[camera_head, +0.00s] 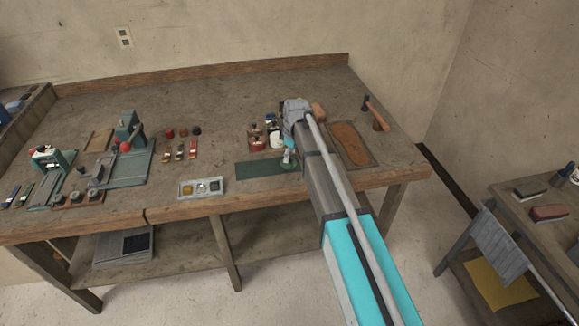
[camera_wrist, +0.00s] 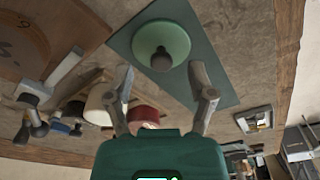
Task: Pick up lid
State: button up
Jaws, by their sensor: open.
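The lid looks to be the green dome (camera_wrist: 162,35) with a dark round knob (camera_wrist: 161,60), lying on the dark green mat (camera_wrist: 205,58) in the wrist view. My gripper (camera_wrist: 162,80) is open and empty, its two fingers spread to either side below the knob in the picture. The fingers do not touch the lid; the exact distance is hard to judge. In the head view my arm reaches over the bench to the right end of the mat (camera_head: 258,169), and the lid there is small and partly hidden by my arm.
Small bottles and pots (camera_head: 257,138) stand close behind the mat. A brown sole on a board (camera_head: 349,143) and a hammer (camera_head: 376,115) lie right of my arm. A tray with small compartments (camera_head: 201,187) sits front left of the mat.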

jog(key=shift+a+f+b, duration=0.15)
jog(key=shift+f+b, duration=0.75)
jog(key=shift+f, duration=0.3)
jog(key=c, duration=0.9)
